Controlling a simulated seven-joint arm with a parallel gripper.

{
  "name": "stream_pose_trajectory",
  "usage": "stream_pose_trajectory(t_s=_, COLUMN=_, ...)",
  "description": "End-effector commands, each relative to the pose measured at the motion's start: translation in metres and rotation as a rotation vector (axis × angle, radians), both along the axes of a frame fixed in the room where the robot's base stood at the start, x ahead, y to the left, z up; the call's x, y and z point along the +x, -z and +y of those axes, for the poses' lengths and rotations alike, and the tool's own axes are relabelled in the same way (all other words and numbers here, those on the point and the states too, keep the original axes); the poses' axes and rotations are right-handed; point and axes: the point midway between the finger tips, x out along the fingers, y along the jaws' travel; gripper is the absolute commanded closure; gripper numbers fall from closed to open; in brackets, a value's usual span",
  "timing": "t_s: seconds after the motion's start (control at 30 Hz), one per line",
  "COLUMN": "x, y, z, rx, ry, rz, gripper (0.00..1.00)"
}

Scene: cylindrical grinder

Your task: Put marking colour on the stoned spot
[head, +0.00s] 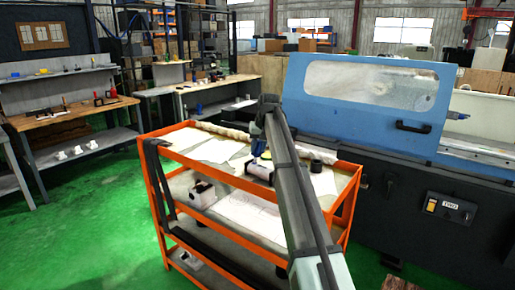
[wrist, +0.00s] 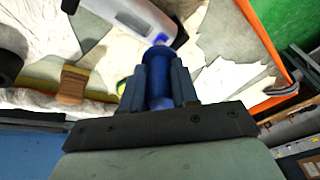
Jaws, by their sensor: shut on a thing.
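My gripper (wrist: 158,82) is shut on a blue cylindrical container (wrist: 160,68), with one dark blue finger on each side of it. I take it for the marking colour, but no label is readable. In the head view my gripper (head: 260,150) is low over the top of the orange cart (head: 177,158), partly hidden by my arm. A white and grey bottle-like thing (wrist: 137,14) lies just beyond the blue container; I cannot tell whether they touch. I cannot make out a stoned spot in either view.
White cloths (head: 215,150) and a dark round pot (head: 318,154) are on the cart top. A brown block (wrist: 72,85) and a yellow-green thing (wrist: 122,86) show near my gripper. The blue grinder hood (head: 370,95) stands behind right. Green floor (head: 85,215) is open at left.

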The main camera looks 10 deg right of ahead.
Motion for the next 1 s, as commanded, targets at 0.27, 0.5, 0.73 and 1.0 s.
stream_pose_trajectory(t_s=0.27, x=-0.005, y=0.000, z=0.005, rx=0.001, ry=-0.001, rz=0.002, gripper=1.00)
stream_pose_trajectory(t_s=0.5, x=-0.004, y=-0.001, z=0.005, rx=0.001, ry=-0.001, rz=0.002, gripper=1.00)
stream_pose_trajectory(t_s=0.73, x=-0.003, y=-0.010, z=0.005, rx=0.001, ry=0.000, rz=0.001, gripper=1.00)
stream_pose_trajectory(t_s=1.0, x=-0.003, y=-0.033, z=0.005, rx=0.001, ry=0.000, rz=-0.001, gripper=1.00)
